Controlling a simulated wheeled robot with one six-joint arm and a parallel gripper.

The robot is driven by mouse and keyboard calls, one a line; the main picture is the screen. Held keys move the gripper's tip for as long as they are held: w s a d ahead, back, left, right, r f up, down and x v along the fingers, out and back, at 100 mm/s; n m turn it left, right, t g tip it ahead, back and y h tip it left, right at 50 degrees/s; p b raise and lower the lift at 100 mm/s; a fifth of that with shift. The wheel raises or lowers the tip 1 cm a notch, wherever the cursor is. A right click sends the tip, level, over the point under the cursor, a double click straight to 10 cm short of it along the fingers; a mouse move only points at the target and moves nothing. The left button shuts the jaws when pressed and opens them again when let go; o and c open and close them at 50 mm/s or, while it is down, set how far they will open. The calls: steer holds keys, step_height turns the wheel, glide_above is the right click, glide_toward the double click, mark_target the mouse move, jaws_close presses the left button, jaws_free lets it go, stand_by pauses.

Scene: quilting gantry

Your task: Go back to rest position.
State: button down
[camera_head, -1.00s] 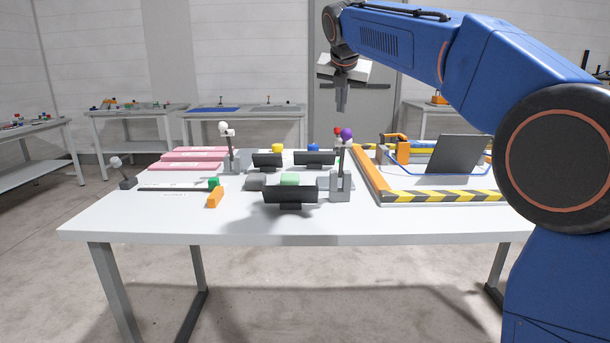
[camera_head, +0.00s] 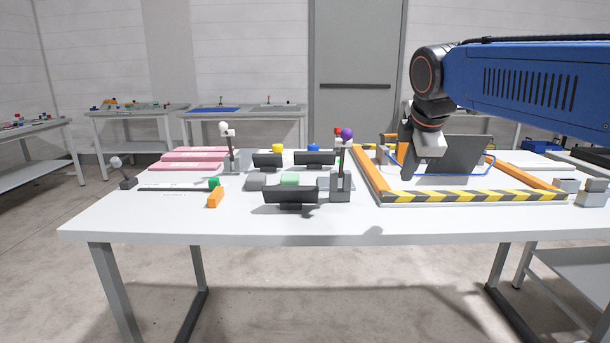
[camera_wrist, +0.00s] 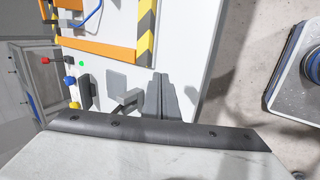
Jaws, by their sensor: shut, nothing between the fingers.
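My gripper (camera_head: 404,150) hangs above the right part of the white table (camera_head: 235,222), in front of the dark tilted panel (camera_head: 465,155) as seen in the head view. Its wrist housing partly hides the fingers there. In the wrist view the grey fingers of my gripper (camera_wrist: 160,97) are together with nothing between them. My blue arm reaches in from the right at upper right.
An orange frame with a black-and-yellow striped front bar (camera_head: 470,196) lies on the table's right. A post with a purple ball (camera_head: 347,134) stands left of it. Black stands (camera_head: 291,194), pink strips (camera_head: 190,165) and an orange block (camera_head: 215,197) lie further left. The front strip is clear.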

steer(key=s+d+f+m, duration=0.2)
steer(key=s+f+m, duration=0.6)
steer(key=s+f, duration=0.4)
steer(key=s+d+f+m+g, duration=0.1)
steer(key=s+d+f+m, duration=0.2)
steer(key=s+f+m, duration=0.6)
steer(key=s+f, duration=0.4)
steer(key=s, duration=0.2)
steer(key=shift+d+f+g+y, duration=0.15)
steer(key=shift+d+g+y, duration=0.15)
steer(key=shift+a, duration=0.1)
stand_by(0.4)
